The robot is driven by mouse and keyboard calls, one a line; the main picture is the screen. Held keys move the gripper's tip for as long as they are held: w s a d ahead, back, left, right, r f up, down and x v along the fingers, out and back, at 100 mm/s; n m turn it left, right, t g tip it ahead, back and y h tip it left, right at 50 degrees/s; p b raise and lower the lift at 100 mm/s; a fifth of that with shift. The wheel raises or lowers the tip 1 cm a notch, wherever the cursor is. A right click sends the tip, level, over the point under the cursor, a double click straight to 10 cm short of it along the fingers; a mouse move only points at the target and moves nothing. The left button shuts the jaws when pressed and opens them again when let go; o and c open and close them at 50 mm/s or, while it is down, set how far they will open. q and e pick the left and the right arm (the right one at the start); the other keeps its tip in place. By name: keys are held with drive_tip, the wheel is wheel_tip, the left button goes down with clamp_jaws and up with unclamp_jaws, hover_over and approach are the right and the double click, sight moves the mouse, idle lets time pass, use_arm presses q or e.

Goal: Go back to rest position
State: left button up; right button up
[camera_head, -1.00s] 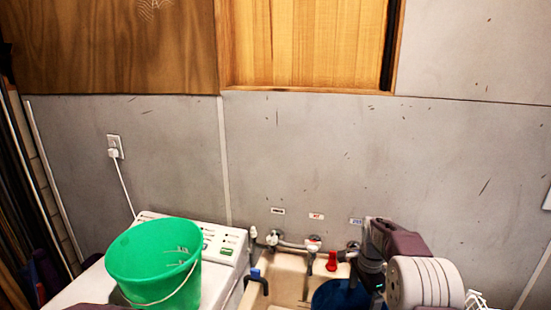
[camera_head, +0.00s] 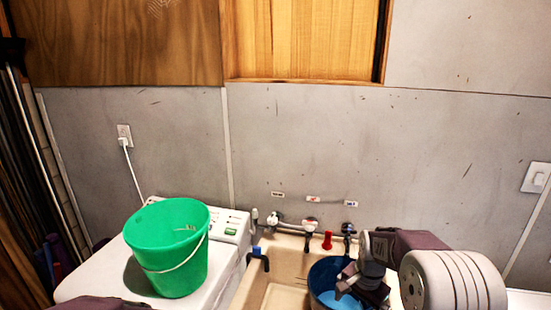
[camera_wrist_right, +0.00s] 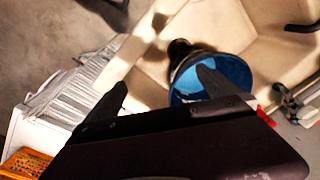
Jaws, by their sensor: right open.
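My right gripper (camera_head: 347,285) is open and empty in the head view, over the right part of the sink. The right wrist view shows its two dark fingers (camera_wrist_right: 162,80) spread apart, one of them in front of the blue bucket. The blue bucket (camera_head: 322,272) stands in the sink, partly covered by my right gripper; it also shows in the right wrist view (camera_wrist_right: 238,70). My left gripper is out of view; only a dark part of my left arm shows at the bottom edge of the head view.
A green bucket (camera_head: 168,250) stands on the white washing machine (camera_head: 90,280) at left. The beige sink (camera_head: 285,270) has taps (camera_head: 310,224) along the wall behind it. The right wrist view shows a white rack (camera_wrist_right: 75,95) and an orange basket (camera_wrist_right: 25,162).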

drive_tip(key=s+a+f+n+t+b, duration=0.1)
drive_tip(key=s+a+n, duration=0.1)
drive_tip(key=s+n, duration=0.4)
drive_tip(key=s+a+f+n+t+b, duration=0.15)
drive_tip(key=s+n, duration=0.25)
drive_tip(key=s, duration=0.5)
wheel_tip(320, 180, down, 22)
drive_tip(key=s+g+b, duration=0.2)
drive_tip(key=b, duration=1.8)
wheel_tip(320, 180, up, 13)
drive_tip(key=p, duration=1.3)
drive_tip(key=shift+s+a, duration=0.2)
drive_tip(key=shift+a, duration=0.25)
